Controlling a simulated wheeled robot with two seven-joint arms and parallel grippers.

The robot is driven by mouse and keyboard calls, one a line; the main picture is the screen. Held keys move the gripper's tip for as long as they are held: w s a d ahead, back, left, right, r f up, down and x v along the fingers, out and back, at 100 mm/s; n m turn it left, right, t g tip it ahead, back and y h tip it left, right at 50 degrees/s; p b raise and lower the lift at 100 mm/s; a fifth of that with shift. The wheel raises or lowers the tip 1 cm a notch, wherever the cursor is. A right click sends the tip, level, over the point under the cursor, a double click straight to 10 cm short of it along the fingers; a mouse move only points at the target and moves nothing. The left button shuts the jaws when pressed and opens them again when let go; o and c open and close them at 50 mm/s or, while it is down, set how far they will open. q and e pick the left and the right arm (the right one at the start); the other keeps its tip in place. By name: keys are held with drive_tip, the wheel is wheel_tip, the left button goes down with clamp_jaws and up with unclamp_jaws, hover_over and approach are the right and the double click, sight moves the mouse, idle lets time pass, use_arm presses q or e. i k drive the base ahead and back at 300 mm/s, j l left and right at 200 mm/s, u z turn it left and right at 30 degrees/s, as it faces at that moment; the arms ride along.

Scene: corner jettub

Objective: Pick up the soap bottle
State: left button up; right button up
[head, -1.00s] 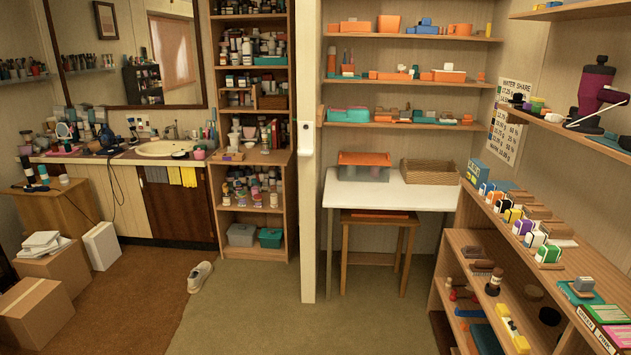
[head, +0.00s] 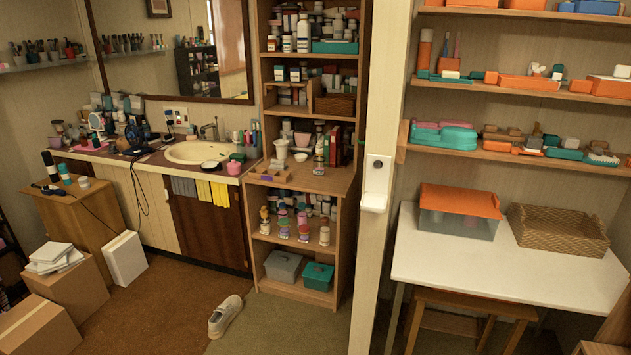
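I cannot tell for sure which thing is the soap bottle. Several small bottles (head: 303,225) with coloured caps stand on a low shelf of the tall wooden shelf unit (head: 345,220). A small bottle (head: 319,160) with a dark top stands on the ledge right of the sink (head: 200,152). More bottles (head: 303,33) crowd the upper shelves. A small green and pink item (head: 233,166) sits at the sink counter's right end. Neither of my grippers is in view.
Cardboard boxes (head: 38,325) and a white box (head: 125,258) stand at the left. A shoe (head: 225,316) lies on the floor before the shelf unit. A white post (head: 385,120) divides the room. Right of it stands a white table (head: 450,258).

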sight(318, 160)
drive_tip(key=i+j, duration=0.1)
drive_tip(key=i, duration=0.3)
drive_tip(key=i+j, duration=0.1)
drive_tip(key=i, duration=0.35)
drive_tip(key=i+j+u, duration=0.15)
drive_tip(key=i, duration=0.4)
drive_tip(key=i+j+u, duration=0.15)
drive_tip(key=i, duration=0.4)
drive_tip(key=i+j+u, duration=0.15)
drive_tip(key=i, duration=0.75)
drive_tip(key=i+l, duration=0.3)
drive_tip(key=l+u, duration=0.05)
drive_tip(key=l, duration=0.05)
